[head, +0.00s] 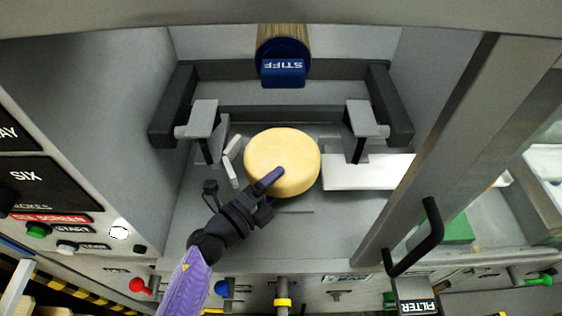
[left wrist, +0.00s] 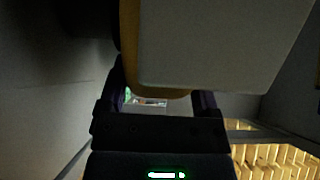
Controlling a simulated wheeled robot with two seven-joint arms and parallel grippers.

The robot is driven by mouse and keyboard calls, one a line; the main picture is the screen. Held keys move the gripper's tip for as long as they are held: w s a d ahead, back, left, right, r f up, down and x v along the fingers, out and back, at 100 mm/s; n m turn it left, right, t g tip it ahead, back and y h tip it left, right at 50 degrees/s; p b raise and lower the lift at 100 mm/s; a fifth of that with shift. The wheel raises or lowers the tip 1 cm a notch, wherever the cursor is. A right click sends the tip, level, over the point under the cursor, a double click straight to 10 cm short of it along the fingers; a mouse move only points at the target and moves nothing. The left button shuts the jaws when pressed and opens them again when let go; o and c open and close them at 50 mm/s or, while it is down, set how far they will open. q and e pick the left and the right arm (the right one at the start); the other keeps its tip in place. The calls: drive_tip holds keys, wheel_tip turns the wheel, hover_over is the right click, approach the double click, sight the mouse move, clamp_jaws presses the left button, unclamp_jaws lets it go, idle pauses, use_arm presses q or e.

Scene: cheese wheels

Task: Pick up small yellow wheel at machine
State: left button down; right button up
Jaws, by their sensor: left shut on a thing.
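The small yellow wheel (head: 283,157) is a pale yellow disc inside the grey machine (head: 340,224), below the blue STIFF block. My left gripper (head: 262,184) reaches in from the lower left and is shut on the wheel's near side, with one purple finger over its top face. In the left wrist view the fingers (left wrist: 163,98) show at both sides, and a large pale surface fills the top, dark and hard to make out. The wheel's underside is hidden in the head view. My right gripper is not in view.
A blue block marked STIFF (head: 284,72) hangs at the back. Grey brackets (head: 203,118) stand at both sides of the wheel. A white plate (head: 368,172) lies to its right. A frame post with a black handle (head: 418,238) stands at the right. Control buttons (head: 40,230) line the left panel.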

use_arm(q)
drive_tip(key=shift+r, duration=0.2)
drive_tip(key=shift+r+p, duration=1.25)
drive_tip(key=shift+r, duration=0.55)
drive_tip(key=s+b, duration=0.1)
drive_tip(key=s, duration=1.7)
drive_tip(key=shift+f+b, duration=0.15)
drive_tip(key=shift+b, duration=0.2)
